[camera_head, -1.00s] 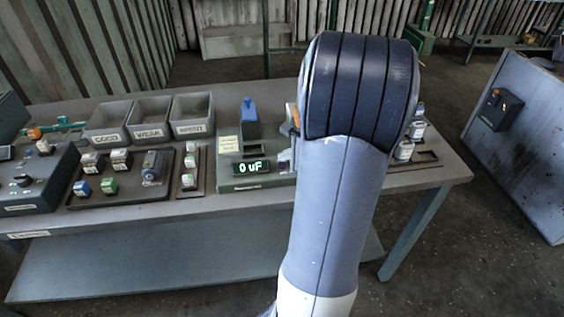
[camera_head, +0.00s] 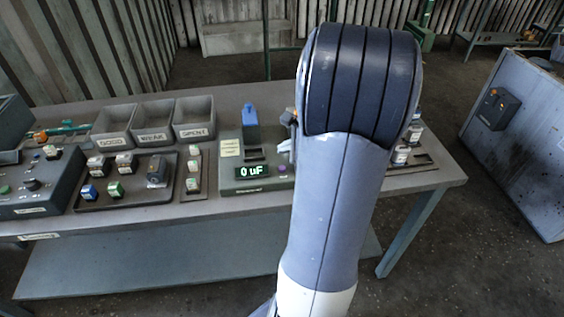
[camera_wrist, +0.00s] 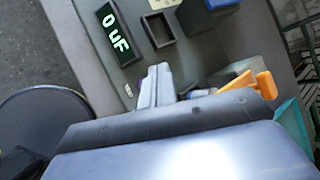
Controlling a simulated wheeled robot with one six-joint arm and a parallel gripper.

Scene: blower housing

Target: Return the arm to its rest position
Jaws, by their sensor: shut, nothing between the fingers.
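My arm (camera_head: 335,200) stands raised in the head view, its dark ribbed joint (camera_head: 362,85) at the top in front of the bench. It hides part of the bench and most of my gripper. In the wrist view my gripper (camera_wrist: 156,85) shows as pale fingers, shut and empty, pointing toward the grey tester. The tester's display (camera_head: 252,171) reads 0 uF and also shows in the wrist view (camera_wrist: 116,34). An orange part (camera_wrist: 245,85) lies right of the fingers in the wrist view; I cannot tell whether they touch.
The bench (camera_head: 120,220) carries grey bins (camera_head: 152,124) labelled GOOD, WEAK and SPENT, and a dark tray (camera_head: 130,192) with small capacitors. Labelled jars (camera_head: 401,155) stand right of my arm. A grey cabinet (camera_head: 520,150) stands at the right, with open floor between.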

